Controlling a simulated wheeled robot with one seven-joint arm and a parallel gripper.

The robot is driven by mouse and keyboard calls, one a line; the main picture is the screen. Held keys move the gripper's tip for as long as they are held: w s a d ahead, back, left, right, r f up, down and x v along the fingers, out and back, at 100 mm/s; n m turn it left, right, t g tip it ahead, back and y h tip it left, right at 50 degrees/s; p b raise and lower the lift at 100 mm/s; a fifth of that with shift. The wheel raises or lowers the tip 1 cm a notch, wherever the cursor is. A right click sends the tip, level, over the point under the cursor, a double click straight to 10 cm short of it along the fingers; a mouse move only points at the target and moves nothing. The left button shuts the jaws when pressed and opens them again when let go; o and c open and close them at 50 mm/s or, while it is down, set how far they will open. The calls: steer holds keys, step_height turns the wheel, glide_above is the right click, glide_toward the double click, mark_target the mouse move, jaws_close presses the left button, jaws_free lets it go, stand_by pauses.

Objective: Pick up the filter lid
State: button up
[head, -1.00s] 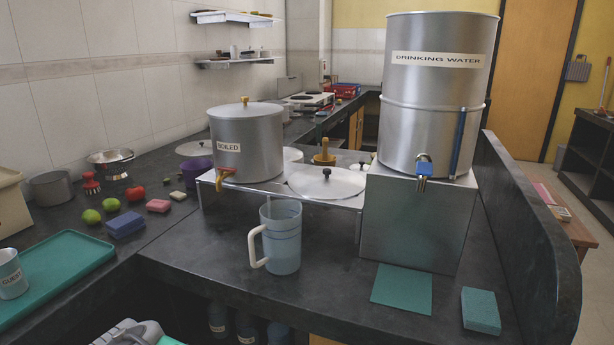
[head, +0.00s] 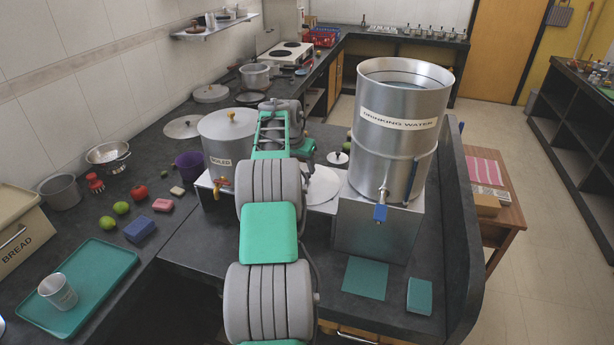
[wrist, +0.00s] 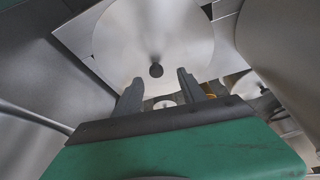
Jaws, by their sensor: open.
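The filter lid (head: 323,186) is a flat pale metal disc with a dark knob. It lies on the steel stand between the boiled-water pot (head: 226,140) and the drinking-water filter (head: 396,130), whose top is open. My arm covers part of the lid in the head view. In the wrist view the lid (wrist: 150,35) fills the upper middle, its knob (wrist: 156,70) just beyond the fingertips and lined up between them. My gripper (wrist: 160,86) is open and empty. In the head view its fingers are hidden behind my arm.
The steel filter box (head: 378,228) stands close right of the lid. A smaller lid with a dark knob (head: 338,158) lies behind. A teal mat (head: 365,278) and sponge (head: 420,296) lie in front. A green tray (head: 90,280) is at left.

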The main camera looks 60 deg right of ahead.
mark_target(307, 175)
steer(key=x, duration=0.2)
steer(key=s+p+x, duration=0.1)
steer(key=x, duration=0.1)
steer(key=shift+w+d+f, duration=0.15)
steer(key=shift+d+f, duration=0.05)
steer(key=shift+f, duration=0.2)
jaws_close()
steer(key=shift+r, duration=0.1)
